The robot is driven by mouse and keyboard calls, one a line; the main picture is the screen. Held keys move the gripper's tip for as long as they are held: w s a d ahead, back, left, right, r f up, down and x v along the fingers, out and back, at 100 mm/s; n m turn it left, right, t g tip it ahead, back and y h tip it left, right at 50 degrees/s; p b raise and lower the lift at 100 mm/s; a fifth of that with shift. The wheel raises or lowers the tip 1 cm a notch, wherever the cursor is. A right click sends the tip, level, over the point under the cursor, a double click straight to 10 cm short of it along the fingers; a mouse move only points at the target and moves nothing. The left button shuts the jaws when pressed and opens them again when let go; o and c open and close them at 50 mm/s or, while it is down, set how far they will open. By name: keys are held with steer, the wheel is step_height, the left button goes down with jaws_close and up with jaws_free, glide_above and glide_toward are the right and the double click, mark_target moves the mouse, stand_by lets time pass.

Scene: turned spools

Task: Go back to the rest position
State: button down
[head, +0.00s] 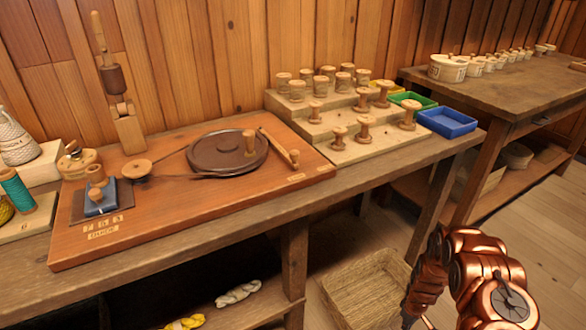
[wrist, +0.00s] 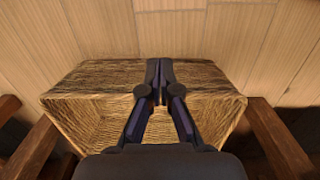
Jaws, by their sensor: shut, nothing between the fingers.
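My gripper (wrist: 161,72) is shut and empty in the wrist view. It points down over a woven basket (wrist: 65,110) that stands on the floor below the table. The fingers cover part of the basket's middle and far rim; the parts of it that show look empty. In the head view my copper-coloured arm is folded at the lower right, and the gripper itself is out of that picture. The same basket (head: 372,281) shows there to the left of the arm.
A wooden workbench (head: 230,232) runs along the wall. It bears a board with a dark turntable (head: 215,152), a stepped stand (head: 350,152) of wooden spools, and a blue tray (head: 448,122). A second table (head: 500,78) stands at the right. Open floor (head: 540,215) lies right of the bench.

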steer(key=s+a+r+m+g+h, duration=0.1)
steer(key=s+a+r+m, duration=0.1)
steer(key=r, duration=1.5)
steer(key=s+a+r+m+g+h, duration=0.1)
steer(key=s+a+r+m, duration=0.15)
steer(key=r, duration=1.35)
steer(key=s+a+r+y, duration=0.1)
steer(key=s+a+r, duration=0.8)
steer(key=a+r, duration=0.3)
steer(key=s+a+r+y, duration=0.1)
steer(key=s+a+r, duration=0.3)
steer(key=s, duration=0.4)
steer(key=s+a+r, duration=0.3)
steer(key=s+a, duration=0.1)
steer(key=s, duration=0.4)
step_height(320, 180, up, 26)
steer(key=s+p, duration=0.1)
steer(key=p, duration=2.2)
steer(key=shift+f+m+p, duration=0.25)
steer(key=shift+m+p, duration=0.05)
steer(key=shift+m, duration=0.05)
